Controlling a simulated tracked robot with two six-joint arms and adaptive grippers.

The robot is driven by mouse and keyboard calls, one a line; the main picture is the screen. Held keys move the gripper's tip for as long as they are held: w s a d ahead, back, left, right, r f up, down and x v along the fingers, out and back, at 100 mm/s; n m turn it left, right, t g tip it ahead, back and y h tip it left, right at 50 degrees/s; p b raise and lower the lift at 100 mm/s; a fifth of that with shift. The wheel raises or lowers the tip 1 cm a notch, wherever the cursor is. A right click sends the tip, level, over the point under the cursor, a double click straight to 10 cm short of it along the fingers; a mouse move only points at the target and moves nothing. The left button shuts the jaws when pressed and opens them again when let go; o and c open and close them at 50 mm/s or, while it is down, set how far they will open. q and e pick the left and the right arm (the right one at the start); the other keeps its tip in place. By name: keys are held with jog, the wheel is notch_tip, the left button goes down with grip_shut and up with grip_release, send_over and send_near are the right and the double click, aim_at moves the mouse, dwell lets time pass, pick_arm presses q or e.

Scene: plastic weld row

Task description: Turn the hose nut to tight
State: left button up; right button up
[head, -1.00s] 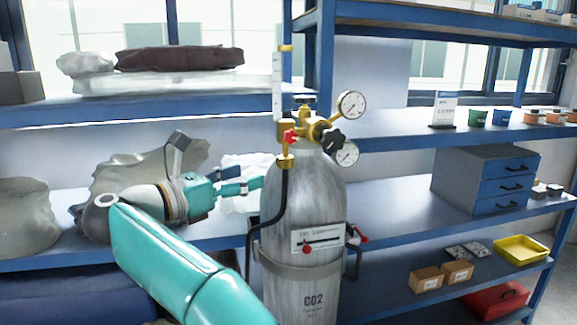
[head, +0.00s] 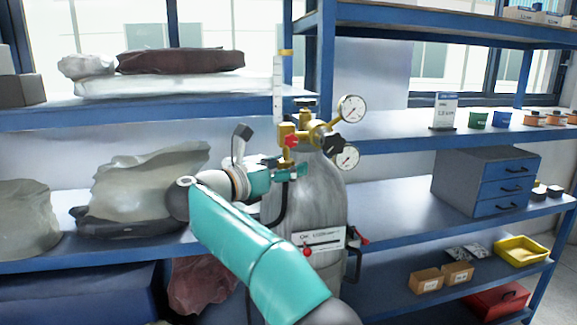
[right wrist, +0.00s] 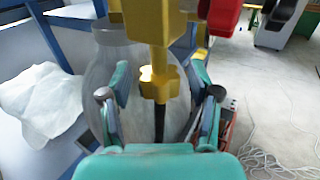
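The brass hose nut (right wrist: 158,86) shows in the right wrist view, at the top of the black hose (right wrist: 159,125) and under the yellow-brass regulator fitting (right wrist: 153,22). My right gripper (head: 290,172) is at the nut's height in front of the grey CO2 cylinder (head: 320,205), and hides the nut in the head view. Its fingers are open, one on each side of the nut, with visible gaps on both sides. The regulator (head: 312,136) has a red knob, a black knob and two round gauges. My left gripper is in neither view.
A vertical flow tube (head: 278,85) rises above the regulator. Draped grey bags (head: 140,190) lie on the shelf at left. A grey drawer cabinet (head: 480,180) stands at right. Loose white cable (right wrist: 265,162) lies on the floor.

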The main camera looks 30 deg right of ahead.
jog(key=c, duration=1.1)
jog(key=shift+d, duration=0.2)
jog(key=shift+c, duration=0.2)
jog(key=shift+a, duration=0.15)
jog(key=shift+f+n+t+b, duration=0.1)
jog(key=shift+n+t+b, duration=0.25)
jog(key=shift+b, duration=0.35)
